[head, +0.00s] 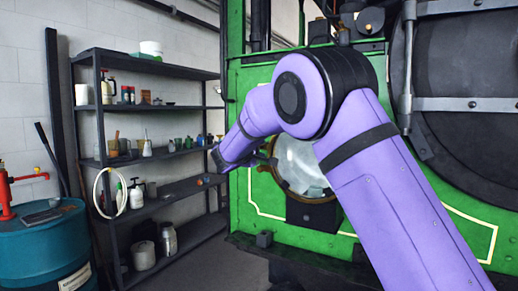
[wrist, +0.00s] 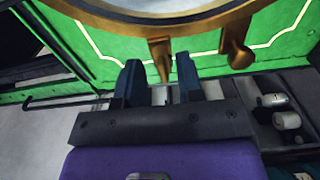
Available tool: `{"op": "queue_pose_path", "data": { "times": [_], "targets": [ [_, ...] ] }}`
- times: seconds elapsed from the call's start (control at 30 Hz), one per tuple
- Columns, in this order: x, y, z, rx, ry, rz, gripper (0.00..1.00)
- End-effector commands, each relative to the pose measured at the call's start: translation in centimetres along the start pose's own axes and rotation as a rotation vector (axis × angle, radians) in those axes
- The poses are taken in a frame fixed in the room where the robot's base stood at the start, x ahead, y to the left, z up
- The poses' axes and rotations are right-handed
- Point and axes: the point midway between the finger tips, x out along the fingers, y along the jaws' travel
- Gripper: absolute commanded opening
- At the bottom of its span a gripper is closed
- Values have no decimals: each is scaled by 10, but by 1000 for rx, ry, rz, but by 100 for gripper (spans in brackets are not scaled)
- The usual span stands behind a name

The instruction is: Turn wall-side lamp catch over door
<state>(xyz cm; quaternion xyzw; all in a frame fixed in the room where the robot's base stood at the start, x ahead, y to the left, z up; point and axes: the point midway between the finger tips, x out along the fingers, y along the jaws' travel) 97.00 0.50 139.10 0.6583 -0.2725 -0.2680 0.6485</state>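I cannot tell for sure which is the catch. My gripper (wrist: 160,64) is open, its two dark fingers on either side of the tapered piece in the picture; contact is not visible. In the head view my gripper (head: 218,158) is left of the lamp.
A dark shelf rack (head: 150,65) with bottles and jars stands at the left wall. A blue drum (head: 42,245) with a red pump is at the lower left. Floor shows between rack and tram.

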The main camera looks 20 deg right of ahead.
Motion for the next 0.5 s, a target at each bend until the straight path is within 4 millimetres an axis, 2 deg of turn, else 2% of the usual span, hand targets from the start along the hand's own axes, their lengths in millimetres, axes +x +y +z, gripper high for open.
{"op": "queue_pose_path", "data": {
  "times": [0.5],
  "targets": [
    [-87,1,-2,0,4,0,34]
  ]
}}
